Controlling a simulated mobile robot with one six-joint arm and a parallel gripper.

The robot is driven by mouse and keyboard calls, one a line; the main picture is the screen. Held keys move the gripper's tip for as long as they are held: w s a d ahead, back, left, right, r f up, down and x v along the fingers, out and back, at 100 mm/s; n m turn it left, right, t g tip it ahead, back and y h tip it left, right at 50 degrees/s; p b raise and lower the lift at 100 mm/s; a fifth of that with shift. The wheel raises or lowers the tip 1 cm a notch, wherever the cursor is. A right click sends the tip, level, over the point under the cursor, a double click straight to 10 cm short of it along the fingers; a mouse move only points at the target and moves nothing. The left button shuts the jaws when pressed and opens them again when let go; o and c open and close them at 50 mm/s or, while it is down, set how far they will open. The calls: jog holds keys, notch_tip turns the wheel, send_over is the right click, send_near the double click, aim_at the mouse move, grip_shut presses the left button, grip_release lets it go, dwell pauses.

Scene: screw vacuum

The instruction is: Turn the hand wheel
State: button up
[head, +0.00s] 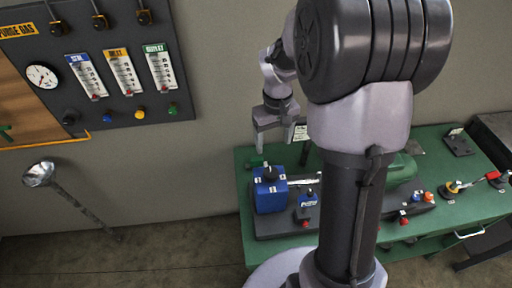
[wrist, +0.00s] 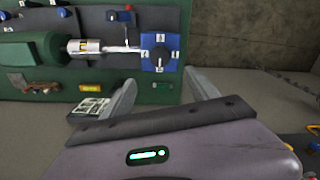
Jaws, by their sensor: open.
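No hand wheel stands out clearly in either view. A blue block (head: 270,192) with a black knob (head: 269,172) and small white labels on its faces stands at the left end of the green bench (head: 474,208). The wrist view shows the blue block (wrist: 174,46) and its black knob (wrist: 160,54) at upper centre. My gripper (head: 281,142) is open and empty, above the bench's back left edge in the head view. In the wrist view its two spread fingers (wrist: 160,80) point toward the block without touching it. My arm hides the middle of the bench in the head view.
A silver shaft (wrist: 97,45) joins the blue block to a green motor (wrist: 30,48). A small blue unit (head: 308,198) stands beside the block. A dark gauge panel (head: 115,72) hangs on the wall at left. Floor left of the bench is mostly clear.

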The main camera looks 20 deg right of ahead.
aim_at(271, 172)
notch_tip(271, 172, down, 15)
jog(key=shift+w+r+b, duration=0.1)
jog(key=shift+b, duration=1.05)
jog(key=c, duration=1.4)
